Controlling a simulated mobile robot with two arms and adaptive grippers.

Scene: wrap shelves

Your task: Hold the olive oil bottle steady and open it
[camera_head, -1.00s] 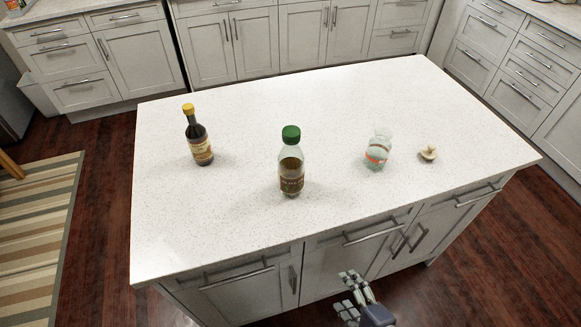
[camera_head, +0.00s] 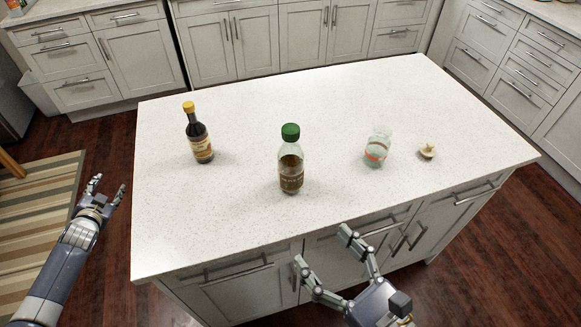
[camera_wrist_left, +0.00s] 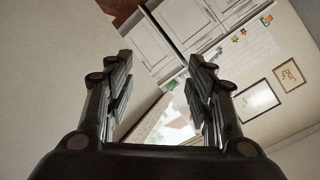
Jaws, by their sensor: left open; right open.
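A clear bottle with a green cap (camera_head: 291,170) and brown contents stands upright near the middle of the white island top; it looks like the olive oil bottle, though its label is too small to read. A dark bottle with a yellow cap (camera_head: 200,145) stands upright to its left. My left gripper (camera_head: 107,190) is open and empty, off the left edge of the island and apart from both bottles. My right gripper (camera_head: 322,248) is open and empty at the island's front edge, below and right of the green-capped bottle. The left wrist view shows the left fingers (camera_wrist_left: 165,80) spread with nothing between them.
A clear glass jar (camera_head: 377,148) with an orange band stands right of the bottles on the island (camera_head: 440,110). A small beige stopper-like piece (camera_head: 427,152) lies beside it. The surface around the bottles is clear. Cabinets line the back.

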